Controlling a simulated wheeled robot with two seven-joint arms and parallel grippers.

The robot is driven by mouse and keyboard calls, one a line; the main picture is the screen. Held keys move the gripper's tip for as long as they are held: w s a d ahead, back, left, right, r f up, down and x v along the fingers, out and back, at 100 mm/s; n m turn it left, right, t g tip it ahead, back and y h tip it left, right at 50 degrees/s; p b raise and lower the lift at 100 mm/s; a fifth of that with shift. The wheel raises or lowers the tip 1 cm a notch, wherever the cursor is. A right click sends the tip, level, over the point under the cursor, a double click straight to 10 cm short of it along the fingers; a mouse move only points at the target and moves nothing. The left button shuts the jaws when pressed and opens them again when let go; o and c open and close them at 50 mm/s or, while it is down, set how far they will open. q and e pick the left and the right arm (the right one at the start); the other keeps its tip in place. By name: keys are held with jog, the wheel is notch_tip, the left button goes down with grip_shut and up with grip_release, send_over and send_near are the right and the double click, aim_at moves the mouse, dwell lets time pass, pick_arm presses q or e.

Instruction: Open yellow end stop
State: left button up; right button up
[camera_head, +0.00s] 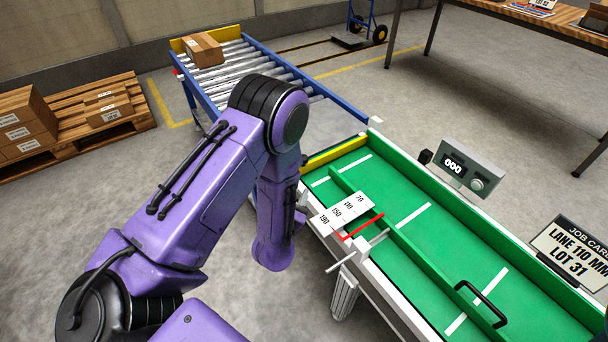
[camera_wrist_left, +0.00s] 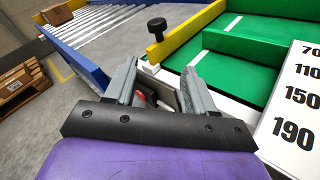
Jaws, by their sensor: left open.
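The yellow end stop (camera_head: 336,154) is a bar lying across the far end of the green conveyor bed (camera_head: 420,214). In the left wrist view the yellow end stop (camera_wrist_left: 188,35) has a black knob (camera_wrist_left: 156,25) standing at its near end. My left gripper (camera_wrist_left: 160,78) is open, with its two grey fingers pointing toward the knob and apart from it. Nothing shows held between the fingers. In the head view the purple left arm hides most of this gripper (camera_head: 301,199). My right gripper is in neither view.
A white scale plate (camera_head: 343,212) with a red pointer (camera_head: 363,227) sits at the bed's near side. A green guide rail (camera_head: 420,262) with a black handle runs along the bed. A roller conveyor (camera_head: 250,72) carrying a carton (camera_head: 203,50) lies beyond. A display reading 000 (camera_head: 468,167) stands opposite.

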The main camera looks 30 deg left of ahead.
aim_at(303, 156)
pick_arm(q)
jog(key=w+a+n, duration=0.1)
jog(key=w, duration=0.3)
jog(key=w+a+r+n+t, duration=0.1)
jog(key=w+a+n, duration=0.1)
jog(key=w, duration=0.1)
jog(key=w+a+n+b, duration=0.1)
jog(key=w, duration=0.3)
jog(key=shift+w+a+r+y, duration=0.25)
jog(key=shift+w+a+y, duration=0.05)
jog(key=shift+c, duration=0.3)
